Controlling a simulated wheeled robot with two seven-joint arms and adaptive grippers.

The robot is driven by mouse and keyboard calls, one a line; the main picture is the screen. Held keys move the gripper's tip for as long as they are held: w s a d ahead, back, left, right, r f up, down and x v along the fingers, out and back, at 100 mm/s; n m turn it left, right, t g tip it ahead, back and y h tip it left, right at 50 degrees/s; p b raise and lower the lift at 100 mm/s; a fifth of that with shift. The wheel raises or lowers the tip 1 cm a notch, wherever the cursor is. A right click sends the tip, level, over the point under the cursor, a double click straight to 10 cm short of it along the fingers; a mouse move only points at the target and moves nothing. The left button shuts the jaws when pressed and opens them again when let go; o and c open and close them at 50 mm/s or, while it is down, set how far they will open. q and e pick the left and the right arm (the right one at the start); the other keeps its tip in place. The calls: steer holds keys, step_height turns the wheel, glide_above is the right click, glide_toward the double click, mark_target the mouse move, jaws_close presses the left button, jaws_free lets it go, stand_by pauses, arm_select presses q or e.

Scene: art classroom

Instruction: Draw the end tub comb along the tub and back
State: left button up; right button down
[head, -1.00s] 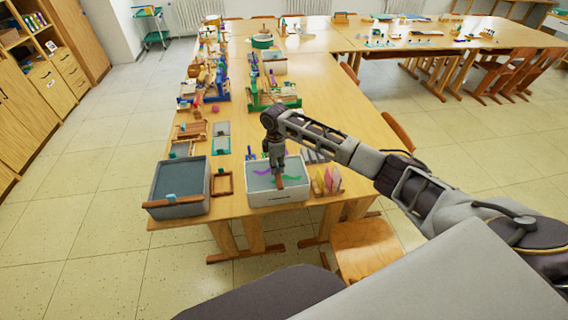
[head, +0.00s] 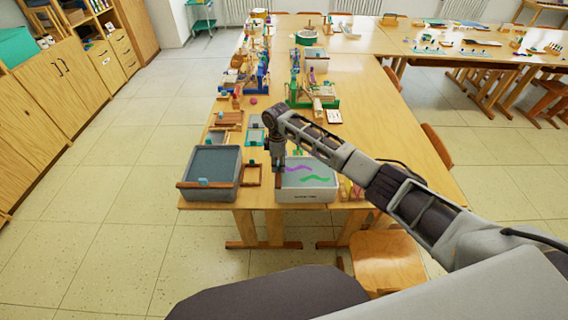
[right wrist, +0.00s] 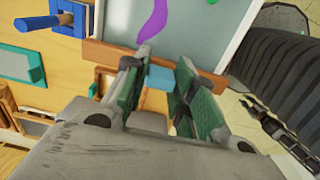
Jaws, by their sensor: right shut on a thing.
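The white tub (head: 306,195) stands at the near end of the table, with grey-green liquid and purple and green swirls in it. My right gripper (head: 279,170) is over its left end. In the right wrist view the gripper (right wrist: 160,85) is shut on the blue handle (right wrist: 161,78) of the wooden comb (right wrist: 207,80), whose bar lies along the tub's edge. The comb's teeth are hidden. In the head view the comb is mostly hidden by the gripper. My left gripper is not in view.
A dark grey tub (head: 237,182) stands just left, with its own wooden comb (head: 190,185) across its front. A small wooden frame (head: 252,175) lies between the tubs. Coloured pieces (head: 350,189) stand right of the white tub. Wooden devices crowd the table further back.

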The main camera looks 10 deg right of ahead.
steer(key=shift+a, duration=0.25)
steer(key=c, duration=1.2)
jaws_free()
steer(key=shift+w+a, duration=0.1)
steer(key=shift+o, duration=0.2)
steer(key=shift+r, duration=0.1)
step_height(320, 180, up, 12)
